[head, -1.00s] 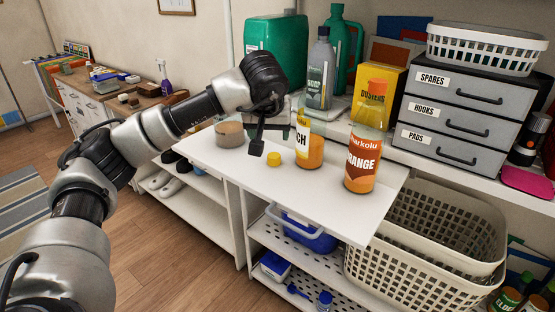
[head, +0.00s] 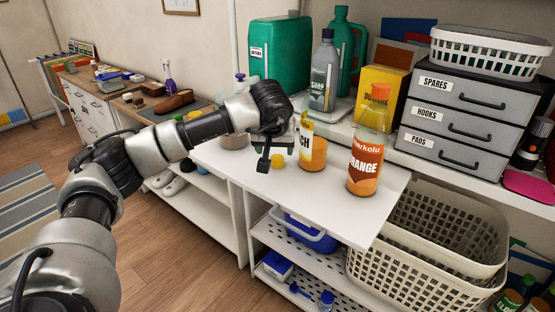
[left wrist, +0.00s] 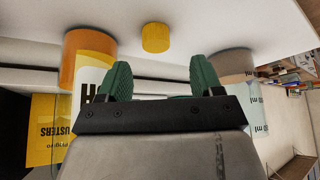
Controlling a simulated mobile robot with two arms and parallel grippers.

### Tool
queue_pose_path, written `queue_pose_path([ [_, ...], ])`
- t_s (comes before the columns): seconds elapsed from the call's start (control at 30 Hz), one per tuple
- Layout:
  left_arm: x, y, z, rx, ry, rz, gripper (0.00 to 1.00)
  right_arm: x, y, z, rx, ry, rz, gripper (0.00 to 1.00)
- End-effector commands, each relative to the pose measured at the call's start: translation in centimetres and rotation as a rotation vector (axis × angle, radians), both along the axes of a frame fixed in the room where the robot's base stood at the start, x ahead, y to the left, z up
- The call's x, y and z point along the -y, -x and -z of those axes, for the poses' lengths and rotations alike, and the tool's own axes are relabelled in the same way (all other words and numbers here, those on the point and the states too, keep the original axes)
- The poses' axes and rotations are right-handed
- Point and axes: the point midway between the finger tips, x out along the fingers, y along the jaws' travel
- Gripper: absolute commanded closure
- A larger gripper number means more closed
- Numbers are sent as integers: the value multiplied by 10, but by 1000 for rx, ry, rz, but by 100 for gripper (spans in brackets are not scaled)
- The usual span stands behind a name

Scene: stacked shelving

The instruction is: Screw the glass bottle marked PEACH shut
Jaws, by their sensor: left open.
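The PEACH bottle (head: 316,154), its label partly showing as "CH", stands upright on the white shelf top with orange contents low in it. Its upper part is hard to make out. It also shows at the left of the left wrist view (left wrist: 90,47). A yellow cap (head: 277,160) lies on the white top, left of the bottle; it also shows in the left wrist view (left wrist: 155,38). My left gripper (head: 276,154) is open and empty, close to the cap and left of the bottle. In the left wrist view its green fingers (left wrist: 160,82) are apart, with the cap beyond them. My right gripper is not in view.
An ORANGE bottle (head: 368,150) with an orange cap stands right of the PEACH bottle. A jar (head: 233,142) stands to the left. Behind are a grey SOAP bottle (head: 324,75), a yellow DUSTERS box (head: 382,92) and grey drawers (head: 455,105). The front of the top is clear.

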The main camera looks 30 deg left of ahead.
Motion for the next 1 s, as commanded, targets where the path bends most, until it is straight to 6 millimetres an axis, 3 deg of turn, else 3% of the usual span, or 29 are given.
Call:
queue_pose_path([
  [0.2, -2, -13, 23, -6, -1, -2, 34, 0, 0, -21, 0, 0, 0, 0],
  [0.4, -7, -22, 44, -3, 0, -1, 34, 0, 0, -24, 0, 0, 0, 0],
  [0.77, -7, -23, 45, -1, 0, 0, 34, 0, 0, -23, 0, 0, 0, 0],
  [1.0, -7, -22, 45, -1, 0, 0, 71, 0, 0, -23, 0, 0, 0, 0],
])
